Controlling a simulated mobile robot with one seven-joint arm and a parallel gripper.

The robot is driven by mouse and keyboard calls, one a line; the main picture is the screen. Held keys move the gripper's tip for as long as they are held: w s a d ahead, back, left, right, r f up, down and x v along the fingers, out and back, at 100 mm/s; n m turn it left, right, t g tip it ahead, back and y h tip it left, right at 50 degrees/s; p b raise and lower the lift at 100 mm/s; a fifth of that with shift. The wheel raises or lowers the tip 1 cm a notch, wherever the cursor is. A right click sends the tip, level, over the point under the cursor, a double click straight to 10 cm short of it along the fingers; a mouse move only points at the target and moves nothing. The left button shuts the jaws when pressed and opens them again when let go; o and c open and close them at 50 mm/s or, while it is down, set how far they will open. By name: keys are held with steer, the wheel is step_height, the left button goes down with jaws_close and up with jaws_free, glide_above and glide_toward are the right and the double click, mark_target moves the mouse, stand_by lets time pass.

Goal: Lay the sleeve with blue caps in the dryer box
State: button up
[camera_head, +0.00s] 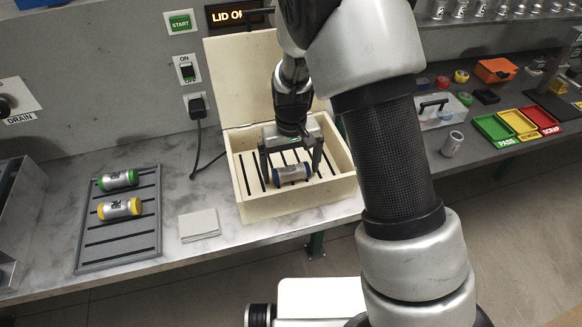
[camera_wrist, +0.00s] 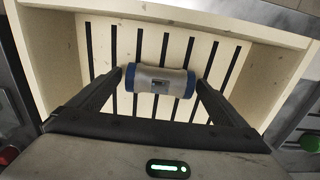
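The sleeve with blue caps (camera_head: 292,173) is a grey cylinder on its side in the cream dryer box (camera_head: 252,209), above its slotted floor. The wrist view shows the sleeve (camera_wrist: 158,80) crosswise, with a dark label on its body. My gripper (camera_head: 291,177) reaches down into the box, one finger at each capped end of the sleeve. In the wrist view the fingertips (camera_wrist: 160,82) are very close to the blue caps. I cannot tell whether they press on them, nor whether the sleeve rests fully on the floor.
The box lid (camera_head: 240,75) stands open behind. A grey rack (camera_head: 120,240) at left holds a green-capped sleeve (camera_head: 118,180) and a yellow-capped sleeve (camera_head: 120,208). A pale block (camera_head: 199,225) lies between rack and box. Coloured trays (camera_head: 517,122) are at right.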

mark_target(291, 168)
step_height(291, 168, up, 13)
steer(key=p, duration=0.1)
steer(key=s+d+r+m+t+y, duration=0.1)
steer(key=s+d+r, duration=0.3)
steer(key=r, duration=0.2)
steer(key=s+d+r+m+t, duration=0.1)
steer(key=s+d+r+t, duration=0.1)
steer(key=s+d+r, duration=0.4)
steer(key=s+d+r+m+t+h, duration=0.1)
steer(key=s+d+r+t, duration=0.1)
steer(key=s, duration=0.8)
step_height(291, 168, up, 2)
steer(key=shift+s+d+r+t, duration=0.15)
steer(key=shift+d+t, duration=0.15)
steer(key=shift+d, duration=0.5)
